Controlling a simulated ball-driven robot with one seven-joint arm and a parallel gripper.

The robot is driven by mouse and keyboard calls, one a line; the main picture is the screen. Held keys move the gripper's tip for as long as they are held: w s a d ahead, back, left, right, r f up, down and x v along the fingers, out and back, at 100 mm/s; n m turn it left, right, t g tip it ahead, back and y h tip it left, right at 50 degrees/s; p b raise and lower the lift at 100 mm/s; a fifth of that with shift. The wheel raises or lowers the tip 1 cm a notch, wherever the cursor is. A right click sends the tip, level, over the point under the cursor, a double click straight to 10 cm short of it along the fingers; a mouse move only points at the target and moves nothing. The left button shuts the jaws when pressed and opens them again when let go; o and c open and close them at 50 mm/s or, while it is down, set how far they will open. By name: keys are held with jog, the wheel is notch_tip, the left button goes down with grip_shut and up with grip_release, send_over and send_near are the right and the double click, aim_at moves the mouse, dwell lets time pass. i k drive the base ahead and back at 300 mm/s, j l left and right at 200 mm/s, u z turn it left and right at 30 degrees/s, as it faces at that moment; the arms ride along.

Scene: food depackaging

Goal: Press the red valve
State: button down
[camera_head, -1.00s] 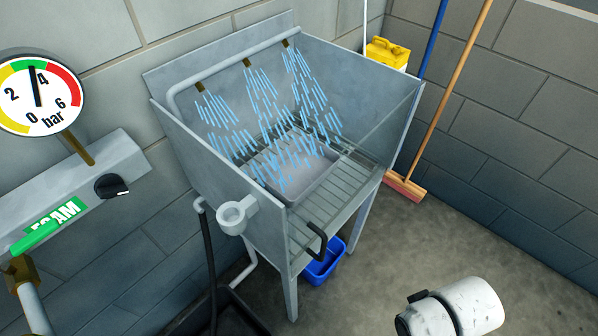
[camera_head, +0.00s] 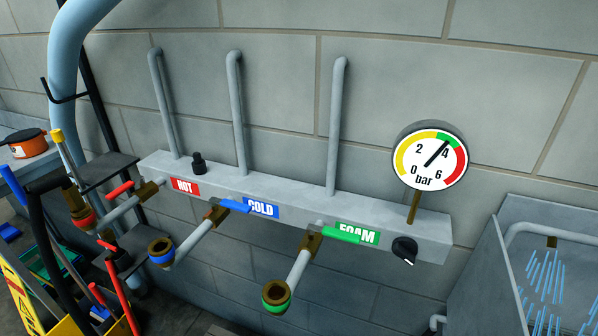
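The red valve handle (camera_head: 120,190) is at the left end of a grey wall manifold (camera_head: 300,211), beside a red HOT label (camera_head: 185,186). A pipe runs from this valve down left to an outlet with a red ring (camera_head: 84,221). A blue valve handle (camera_head: 235,206) is by the COLD label, and a green valve handle (camera_head: 341,234) is by the FOAM label. My gripper is not in view.
A pressure gauge (camera_head: 430,161) and a black knob (camera_head: 404,248) are at the manifold's right. A metal sink (camera_head: 480,275) with spraying water stands at far right. Cleaning tools and a yellow sign (camera_head: 18,300) crowd the lower left.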

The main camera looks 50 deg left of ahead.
aim_at(140, 179)
jog(key=u, duration=2.1)
